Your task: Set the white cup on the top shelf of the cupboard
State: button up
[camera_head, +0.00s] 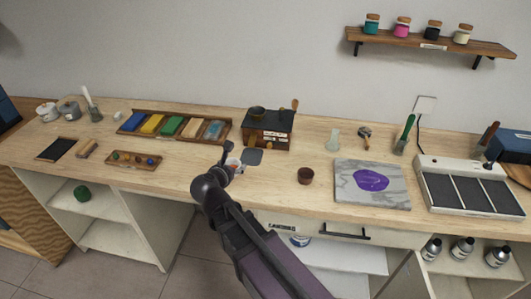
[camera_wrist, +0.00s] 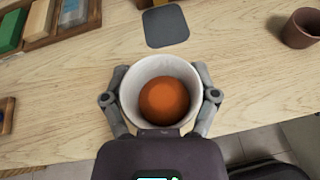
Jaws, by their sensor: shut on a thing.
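The white cup (camera_wrist: 150,68) is upright in my gripper (camera_wrist: 161,84), its fingers closed on both sides of it. An orange ball (camera_wrist: 164,101) lies inside the cup. In the head view my gripper (camera_head: 233,166) is over the bench front edge, and the cup is mostly hidden there. Under the bench at left is an open white cupboard (camera_head: 160,228) with a shelf (camera_head: 118,240); a green ball (camera_head: 82,193) is in its upper space. Another open compartment at lower right holds bottles (camera_head: 463,248). I cannot tell which is meant.
On the bench (camera_head: 310,206) a grey square (camera_head: 253,157) lies just beyond the gripper, with a wooden box (camera_head: 268,130) behind it. A brown cup (camera_head: 305,176) stands to the right. A small tray of balls (camera_head: 134,160) is to the left. A wall shelf (camera_head: 430,42) holds jars.

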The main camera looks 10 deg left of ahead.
jog(key=a+f+h+b, duration=0.1)
jog(key=a, duration=0.1)
jog(key=a+f+m+b, duration=0.1)
jog(key=a+f+b, duration=0.1)
jog(key=a, duration=0.1)
jog(key=a+f+m+h+b, duration=0.1)
jog(key=a+f, duration=0.1)
jog(key=shift+w+a+f+g+h+b, duration=0.15)
jog(key=shift+a+f+g+h+b, duration=0.1)
jog(key=shift+g+h+b, duration=0.05)
jog(key=shift+a+f+m, duration=0.1)
jog(key=shift+a+m, duration=0.2)
jog(key=shift+a, duration=0.05)
jog(key=shift+d, duration=0.1)
send_near(242, 152)
jog(key=w, duration=0.1)
jog(key=w+d, duration=0.1)
jog(key=w, duration=0.3)
jog(key=shift+d+f, duration=0.1)
jog(key=shift+d, duration=0.3)
jog(key=shift+w+d, duration=0.15)
jog(key=shift+w, duration=0.2)
jog(key=w, duration=0.1)
jog(key=w+d, duration=0.1)
jog(key=w, duration=0.1)
jog(key=shift+w+d, duration=0.15)
jog(key=shift+s+f+b, duration=0.2)
jog(key=shift+f+b, duration=0.35)
jog(key=shift+b, duration=0.15)
jog(key=shift+f, duration=0.25)
